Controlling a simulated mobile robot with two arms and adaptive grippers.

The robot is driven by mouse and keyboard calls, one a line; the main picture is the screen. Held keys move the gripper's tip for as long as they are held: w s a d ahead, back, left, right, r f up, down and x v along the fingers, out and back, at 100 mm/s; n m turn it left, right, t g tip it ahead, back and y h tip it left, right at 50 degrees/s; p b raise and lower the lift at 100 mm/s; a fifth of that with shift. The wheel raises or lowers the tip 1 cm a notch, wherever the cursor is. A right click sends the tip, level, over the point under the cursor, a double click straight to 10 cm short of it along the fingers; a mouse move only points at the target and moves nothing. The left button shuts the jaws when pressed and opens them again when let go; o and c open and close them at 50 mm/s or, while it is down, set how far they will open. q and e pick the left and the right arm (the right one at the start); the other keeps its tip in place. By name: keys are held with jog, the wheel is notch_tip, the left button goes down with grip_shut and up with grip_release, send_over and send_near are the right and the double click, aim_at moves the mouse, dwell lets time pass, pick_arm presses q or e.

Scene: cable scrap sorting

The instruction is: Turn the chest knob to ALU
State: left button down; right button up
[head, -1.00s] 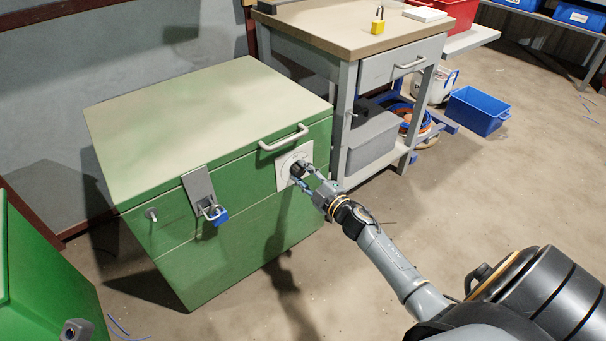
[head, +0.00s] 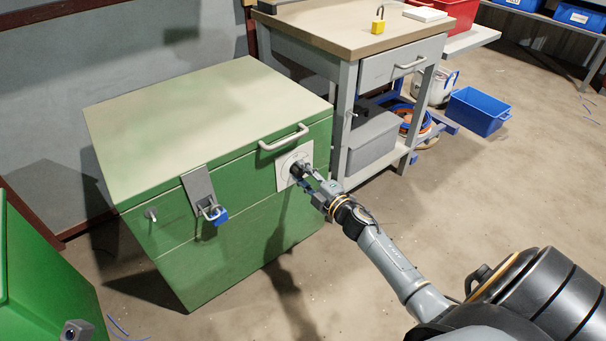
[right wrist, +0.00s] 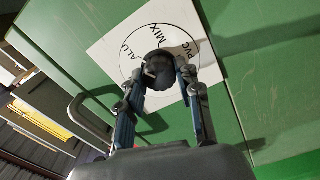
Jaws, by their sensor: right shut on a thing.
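The green chest (head: 222,250) stands left of centre in the head view with its lid down. On its front is a white square plate (head: 283,183) with a dark round knob (head: 297,171). In the right wrist view the plate (right wrist: 112,48) carries the labels ALU, MIX and PVC around a circle, and the black knob (right wrist: 158,68) sits in the middle. My right gripper (head: 303,174) is shut on the knob, one finger on each side; its fingers also show in the right wrist view (right wrist: 160,80). I cannot tell which label the knob points at. My left gripper is not in view.
A blue padlock (head: 220,217) hangs on the chest's hasp, and a handle (head: 284,139) sits above the plate. A workbench (head: 350,35) with a yellow padlock (head: 378,25) stands close at the right. A green container (head: 40,285) is at lower left.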

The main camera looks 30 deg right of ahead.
jog(key=o, duration=1.1)
jog(key=shift+o, duration=0.2)
jog(key=s, duration=1.2)
jog(key=shift+d, duration=0.45)
